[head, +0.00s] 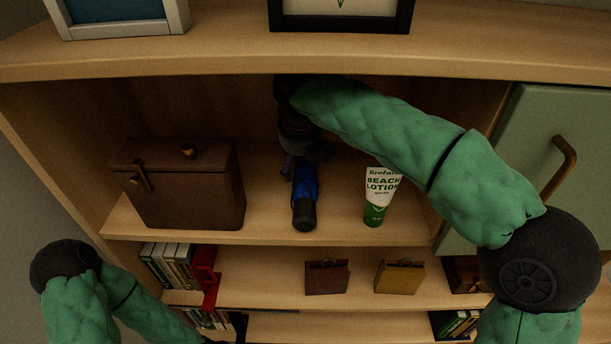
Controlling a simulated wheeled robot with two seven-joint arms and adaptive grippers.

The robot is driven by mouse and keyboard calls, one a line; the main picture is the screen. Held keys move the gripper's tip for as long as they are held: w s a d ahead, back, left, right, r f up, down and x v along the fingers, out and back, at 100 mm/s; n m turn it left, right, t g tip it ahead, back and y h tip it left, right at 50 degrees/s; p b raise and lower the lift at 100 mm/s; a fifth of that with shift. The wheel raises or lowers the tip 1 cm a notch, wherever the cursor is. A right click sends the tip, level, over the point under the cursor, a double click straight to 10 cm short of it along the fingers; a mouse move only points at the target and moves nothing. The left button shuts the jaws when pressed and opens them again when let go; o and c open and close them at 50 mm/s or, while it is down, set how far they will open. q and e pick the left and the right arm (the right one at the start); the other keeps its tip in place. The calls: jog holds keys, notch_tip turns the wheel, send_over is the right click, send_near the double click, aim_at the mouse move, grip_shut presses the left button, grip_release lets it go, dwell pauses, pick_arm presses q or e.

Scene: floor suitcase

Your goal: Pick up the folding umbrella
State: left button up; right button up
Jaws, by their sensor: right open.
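The folding umbrella (304,190), blue with a dark handle end, lies on the upper open shelf with its handle toward the front edge. My right arm reaches into the shelf from the right. My right gripper (302,160) is open at the far end of the umbrella, pointing down; whether its fingers touch the umbrella cannot be told. The fingers are dark and partly hidden by shadow and the wrist. My left arm is at the lower left, and its gripper is not visible.
A brown box (190,185) stands left of the umbrella, and a white-and-green beach lotion tube (378,197) stands to its right. A green cabinet door (545,150) is at the right. Picture frames (340,22) stand on top. Lower shelves hold books (168,267) and small cases (327,278).

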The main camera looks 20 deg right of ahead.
jog(key=shift+f, duration=0.25)
dwell(0.3)
jog(key=shift+s, duration=0.15)
jog(key=c, duration=1.5)
